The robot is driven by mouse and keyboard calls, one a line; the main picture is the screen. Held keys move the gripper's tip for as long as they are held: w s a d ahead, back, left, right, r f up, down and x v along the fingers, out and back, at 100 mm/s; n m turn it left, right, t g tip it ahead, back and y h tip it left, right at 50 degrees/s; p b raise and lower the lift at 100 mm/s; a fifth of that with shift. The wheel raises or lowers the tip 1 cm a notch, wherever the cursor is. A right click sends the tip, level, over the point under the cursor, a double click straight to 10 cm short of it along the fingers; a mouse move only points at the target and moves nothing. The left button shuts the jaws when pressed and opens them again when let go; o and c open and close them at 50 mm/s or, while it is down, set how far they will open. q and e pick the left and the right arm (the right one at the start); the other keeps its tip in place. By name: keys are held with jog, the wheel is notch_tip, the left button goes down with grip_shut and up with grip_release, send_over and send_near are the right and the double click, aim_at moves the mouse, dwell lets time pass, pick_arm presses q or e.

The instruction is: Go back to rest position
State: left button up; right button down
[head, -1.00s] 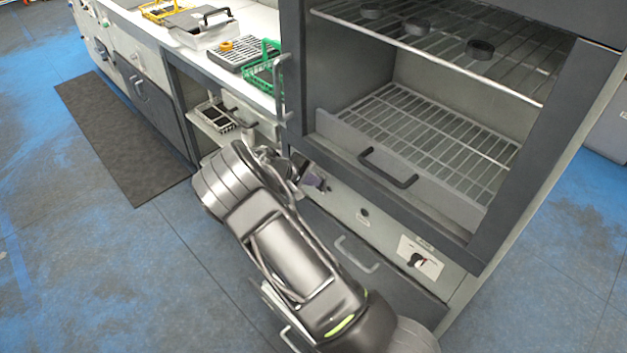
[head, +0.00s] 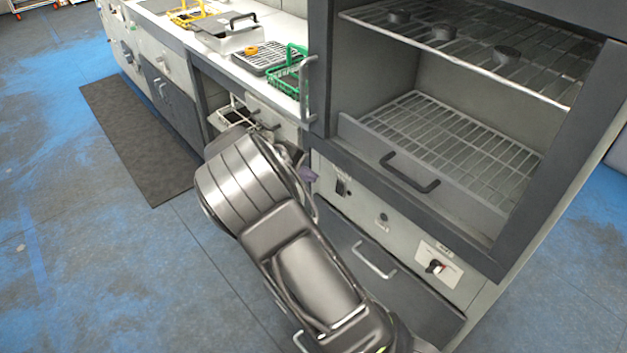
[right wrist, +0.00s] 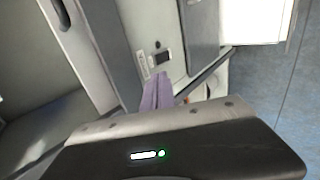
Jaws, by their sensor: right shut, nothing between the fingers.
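My right arm reaches up from the bottom of the head view and hides most of my right gripper (head: 308,175). Only a bit of its purple fingers shows beyond the arm, in front of the grey cabinet's lower panel. In the right wrist view the two purple fingers (right wrist: 156,93) lie together with nothing between them. The gripper is shut and empty. My left gripper is in neither view.
An open oven-like cabinet with wire racks (head: 440,140) stands at the right, with a handle (head: 408,175) and drawer (head: 385,280) below. A counter holds a green basket (head: 288,75) and a metal box (head: 228,35). A dark mat (head: 140,140) lies on open blue-grey floor.

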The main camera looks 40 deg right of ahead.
dwell(0.5)
jog(key=s+a+f+y, duration=0.3)
jog(key=s+a+f, duration=0.2)
jog(key=f, duration=0.3)
jog(key=s+a+f+g+y, duration=0.1)
jog(key=s+a+f+y, duration=0.1)
jog(key=s+a+f, duration=0.5)
jog(key=s+a+f+y, duration=0.3)
jog(key=a+f, duration=0.1)
jog(key=f, duration=0.6)
jog(key=s+a+m+y, duration=0.1)
jog(key=s+a+y, duration=0.1)
jog(key=s+a, duration=0.5)
jog(key=s+a+m+t+y, duration=0.1)
jog(key=s+a+y, duration=0.2)
jog(key=s+a, duration=0.4)
jog(key=a, duration=0.5)
jog(key=shift+s+a+m, duration=0.15)
jog(key=shift+a+m, duration=0.05)
jog(key=shift+m, duration=0.2)
